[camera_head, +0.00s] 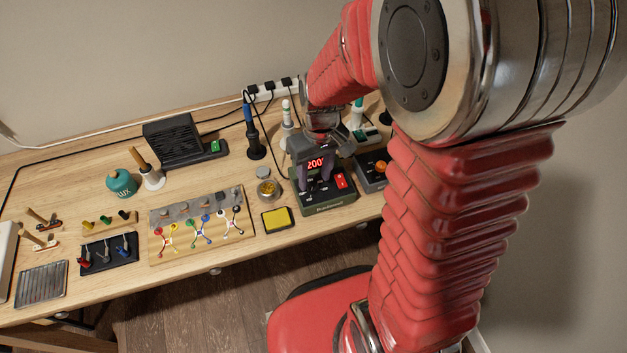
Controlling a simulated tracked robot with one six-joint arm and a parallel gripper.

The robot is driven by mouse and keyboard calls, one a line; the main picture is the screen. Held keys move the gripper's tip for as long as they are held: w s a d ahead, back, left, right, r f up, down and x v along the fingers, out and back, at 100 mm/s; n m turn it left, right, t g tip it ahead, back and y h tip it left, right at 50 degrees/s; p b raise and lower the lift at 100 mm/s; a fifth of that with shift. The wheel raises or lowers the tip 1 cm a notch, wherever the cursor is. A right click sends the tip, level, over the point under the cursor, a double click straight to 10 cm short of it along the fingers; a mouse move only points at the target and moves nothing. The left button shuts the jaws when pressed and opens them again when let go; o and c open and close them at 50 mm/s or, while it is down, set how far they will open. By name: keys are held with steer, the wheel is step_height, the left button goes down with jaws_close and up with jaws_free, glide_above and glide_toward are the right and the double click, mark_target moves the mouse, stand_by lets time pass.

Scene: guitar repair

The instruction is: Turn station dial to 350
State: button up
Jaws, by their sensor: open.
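The soldering station (326,205) is a dark green box with a red digital display (316,164) reading 200 and a lit red switch (340,182). It stands near the front edge of the bench, right of the middle of the view. My gripper (314,179) is open and reaches down from above right, in front of the station's face. Its dark fingers appear on both sides of the area below the display. The dial is hidden or too small to make out between the fingers. I cannot tell whether the fingers touch it.
A yellow sponge (277,219) and a small brass-wool tin (268,189) stand left of the station. A second unit with an orange knob (380,167) stands close on the right. A blue-handled iron (252,130) stands behind. A wiring board (201,228) lies further left.

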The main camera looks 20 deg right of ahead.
mark_target(313, 188)
steer(key=shift+f, duration=1.4)
steer(key=shift+c, duration=0.6)
jaws_close()
